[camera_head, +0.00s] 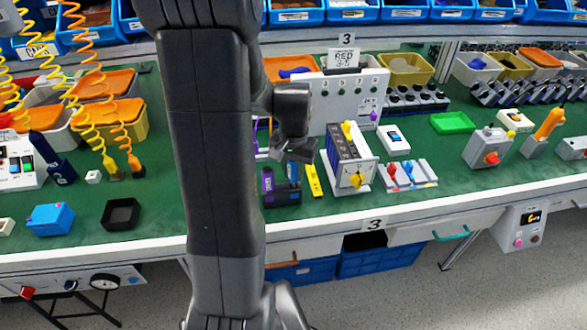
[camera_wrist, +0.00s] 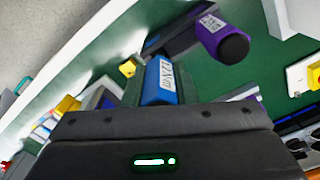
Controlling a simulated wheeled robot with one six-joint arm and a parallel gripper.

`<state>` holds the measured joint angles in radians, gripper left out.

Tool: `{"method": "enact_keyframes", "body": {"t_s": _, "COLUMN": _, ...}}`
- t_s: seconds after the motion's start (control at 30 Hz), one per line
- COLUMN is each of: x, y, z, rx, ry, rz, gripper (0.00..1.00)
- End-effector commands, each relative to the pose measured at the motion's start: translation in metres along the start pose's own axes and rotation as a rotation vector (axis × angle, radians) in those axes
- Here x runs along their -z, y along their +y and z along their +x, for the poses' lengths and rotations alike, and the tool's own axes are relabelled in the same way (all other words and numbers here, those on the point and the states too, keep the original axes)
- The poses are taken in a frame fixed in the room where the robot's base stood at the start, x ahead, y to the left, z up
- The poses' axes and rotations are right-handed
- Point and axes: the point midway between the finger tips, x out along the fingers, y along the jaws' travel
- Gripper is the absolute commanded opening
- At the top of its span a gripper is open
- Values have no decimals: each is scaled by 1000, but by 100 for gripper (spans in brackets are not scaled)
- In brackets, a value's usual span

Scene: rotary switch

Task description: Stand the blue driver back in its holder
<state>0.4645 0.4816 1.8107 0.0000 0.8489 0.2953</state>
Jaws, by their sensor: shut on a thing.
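The blue driver (camera_wrist: 160,80), with a white label on its handle, is between my gripper's fingers in the wrist view. My gripper (camera_head: 298,153) is shut on it and points down in the head view, where a bit of blue (camera_head: 294,170) shows below the fingers. The dark holder (camera_head: 284,196) stands on the green bench under my gripper; it also shows in the wrist view (camera_wrist: 178,42). A purple driver (camera_head: 267,183) stands at the holder's left side; its dark end is close in the wrist view (camera_wrist: 220,38). The blue driver's tip is hidden, so I cannot tell whether it is in the holder.
A yellow labelled item (camera_head: 313,180) lies right of the holder. Close by on the right is a box with a yellow dial (camera_head: 355,176). A white panel (camera_head: 343,104) stands behind. The bench's front edge (camera_head: 330,221) is near. Green bench left of my arm is partly clear.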

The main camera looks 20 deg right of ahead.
Motion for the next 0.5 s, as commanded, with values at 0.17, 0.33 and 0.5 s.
{"method": "enact_keyframes", "body": {"t_s": 0.17, "x": 0, "y": 0, "z": 7, "rx": 0, "ry": 0, "rz": 0, "gripper": 0}}
{"method": "enact_keyframes", "body": {"t_s": 0.33, "x": 0, "y": 0, "z": 12, "rx": 0, "ry": 0, "rz": 0, "gripper": 0}}
{"method": "enact_keyframes", "body": {"t_s": 0.5, "x": 0, "y": 0, "z": 17, "rx": 0, "ry": -1, "rz": 0, "gripper": 0}}
